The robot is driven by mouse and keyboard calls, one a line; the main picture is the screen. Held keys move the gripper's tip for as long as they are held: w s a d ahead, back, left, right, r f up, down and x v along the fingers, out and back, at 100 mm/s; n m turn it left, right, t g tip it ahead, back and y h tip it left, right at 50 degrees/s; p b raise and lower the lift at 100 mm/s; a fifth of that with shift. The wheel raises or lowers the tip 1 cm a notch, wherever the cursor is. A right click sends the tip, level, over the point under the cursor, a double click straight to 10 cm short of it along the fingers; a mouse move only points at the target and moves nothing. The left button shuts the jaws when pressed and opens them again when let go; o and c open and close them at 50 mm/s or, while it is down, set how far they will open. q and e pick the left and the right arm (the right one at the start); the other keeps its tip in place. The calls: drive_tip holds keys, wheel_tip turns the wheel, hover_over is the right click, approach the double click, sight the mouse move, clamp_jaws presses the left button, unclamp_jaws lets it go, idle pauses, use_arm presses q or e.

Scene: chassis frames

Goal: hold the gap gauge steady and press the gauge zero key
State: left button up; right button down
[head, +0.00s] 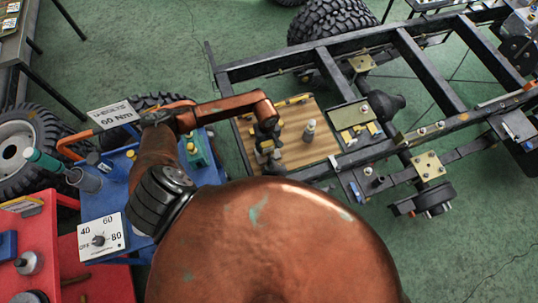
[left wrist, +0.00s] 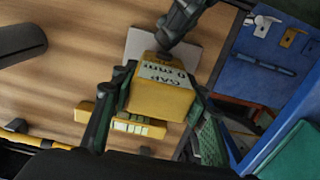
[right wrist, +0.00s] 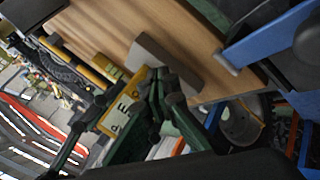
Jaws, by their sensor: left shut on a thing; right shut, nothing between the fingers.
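The yellow gap gauge (left wrist: 160,97) sits between the fingers of my left gripper (left wrist: 152,100), which is shut on it. Its pale label faces the camera; GAP is readable, the figures are small. In the right wrist view the gauge (right wrist: 122,112) shows beside my right gripper (right wrist: 163,88). My right gripper is shut and empty. Its dark tips (left wrist: 165,42) are at the gauge's far end in the left wrist view; I cannot tell whether they touch it. The key is not distinguishable. In the head view my left gripper (head: 267,150) is over the board; my copper arm covers the area below.
A grey plate (right wrist: 160,60) lies near the gauge. A blue bench (head: 97,205) with a dial box (head: 101,238) stands at left.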

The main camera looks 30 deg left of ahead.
drive_tip(key=shift+s+d, duration=0.3)
drive_tip(key=shift+d, duration=0.1)
drive_tip(key=shift+s+d, duration=1.65)
drive_tip(key=shift+d, duration=0.25)
use_arm(q)
drive_tip(key=o, duration=1.4)
drive_tip(key=shift+c, duration=0.2)
